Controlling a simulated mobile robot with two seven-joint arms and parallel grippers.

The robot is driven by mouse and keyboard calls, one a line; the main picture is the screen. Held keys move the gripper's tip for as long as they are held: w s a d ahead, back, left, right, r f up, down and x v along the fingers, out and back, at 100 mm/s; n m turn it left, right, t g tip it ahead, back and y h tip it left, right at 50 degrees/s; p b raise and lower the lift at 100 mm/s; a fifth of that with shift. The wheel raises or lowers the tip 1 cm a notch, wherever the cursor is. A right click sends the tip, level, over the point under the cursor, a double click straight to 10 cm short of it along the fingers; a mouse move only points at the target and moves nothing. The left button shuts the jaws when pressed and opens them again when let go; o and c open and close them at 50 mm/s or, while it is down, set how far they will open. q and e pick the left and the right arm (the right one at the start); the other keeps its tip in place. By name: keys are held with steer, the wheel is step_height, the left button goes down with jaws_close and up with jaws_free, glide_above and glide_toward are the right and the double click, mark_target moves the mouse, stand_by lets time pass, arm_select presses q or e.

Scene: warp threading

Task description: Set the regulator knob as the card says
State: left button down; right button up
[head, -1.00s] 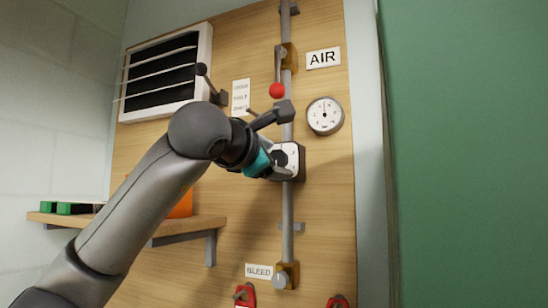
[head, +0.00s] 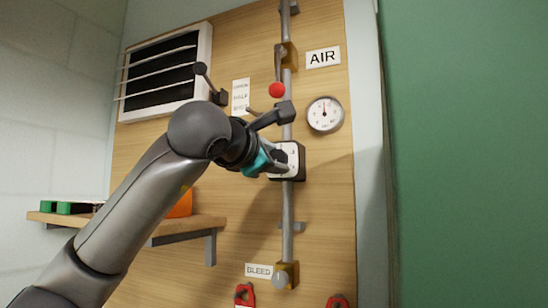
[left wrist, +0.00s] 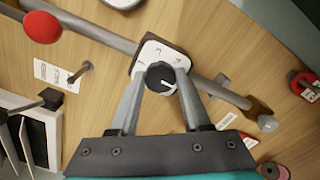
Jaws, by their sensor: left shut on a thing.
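The regulator is a dark box with a white numbered face (head: 292,154) on the vertical pipe. Its dark round knob (left wrist: 160,78) carries a white pointer line, seen in the left wrist view toward the lower right. My left gripper (left wrist: 162,82) is shut on the knob, one finger on each side. In the head view the left gripper (head: 283,160) covers the knob and part of the face. The card (head: 241,96) is on the board left of the pipe; it also shows in the left wrist view (left wrist: 53,76). Its writing is too small to read surely. My right gripper is out of view.
A gauge (head: 325,115) and an AIR sign (head: 323,57) are right of the pipe. A red-balled lever (head: 277,90) hangs above the regulator. A BLEED label (head: 258,270) and bleed valve (head: 285,275) are below. A vent (head: 165,72) and shelf (head: 190,225) stand left.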

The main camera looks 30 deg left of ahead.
arm_select(q)
steer(key=m+p, duration=0.1)
steer(key=m, duration=0.5)
steer(key=m+p, duration=0.1)
steer(key=m, duration=0.4)
stand_by(0.3)
steer(key=shift+m+p, duration=0.3)
steer(key=shift+m, duration=0.1)
steer(key=shift+c, duration=1.8)
jaws_free()
steer(key=s+b, duration=0.4)
steer(key=s, duration=1.1)
steer(key=shift+s+d, duration=0.15)
steer(key=shift+d, duration=0.25)
